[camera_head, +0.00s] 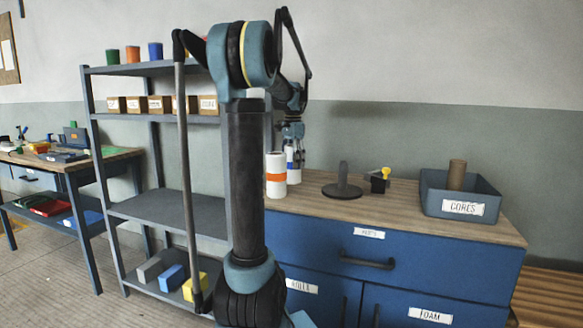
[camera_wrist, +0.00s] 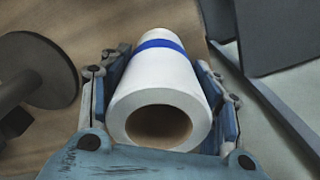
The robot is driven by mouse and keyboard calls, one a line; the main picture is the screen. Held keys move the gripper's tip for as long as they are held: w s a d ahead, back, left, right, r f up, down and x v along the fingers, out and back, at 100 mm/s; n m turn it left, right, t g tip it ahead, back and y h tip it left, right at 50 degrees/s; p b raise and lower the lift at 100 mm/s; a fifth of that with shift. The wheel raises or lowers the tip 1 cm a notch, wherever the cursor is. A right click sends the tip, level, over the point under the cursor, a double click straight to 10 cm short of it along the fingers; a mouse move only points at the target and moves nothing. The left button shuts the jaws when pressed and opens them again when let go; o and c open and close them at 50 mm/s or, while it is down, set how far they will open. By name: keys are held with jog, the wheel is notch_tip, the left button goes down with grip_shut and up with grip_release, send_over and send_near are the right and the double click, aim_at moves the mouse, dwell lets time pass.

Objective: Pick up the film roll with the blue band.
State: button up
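The film roll with the blue band (camera_wrist: 170,71) is white and hollow. In the wrist view it lies between the two fingers of my gripper (camera_wrist: 167,95), with its open end towards the camera and the band at its far end. The fingers flank it closely; whether both pads press on it is not clear. In the head view this roll (camera_head: 293,174) is upright at the bench top, partly hidden behind a white roll with an orange band (camera_head: 276,186). My gripper (camera_head: 293,135) points down at its upper end.
A dark round-based stand (camera_head: 342,189) is right of the rolls on the wooden-topped blue cabinet. Past it are a small black holder with a yellow piece (camera_head: 380,182) and a grey CORES bin (camera_head: 433,201). A metal shelf (camera_head: 160,207) stands left.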

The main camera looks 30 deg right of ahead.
jog(key=c, duration=0.6)
jog(key=shift+c, duration=0.2)
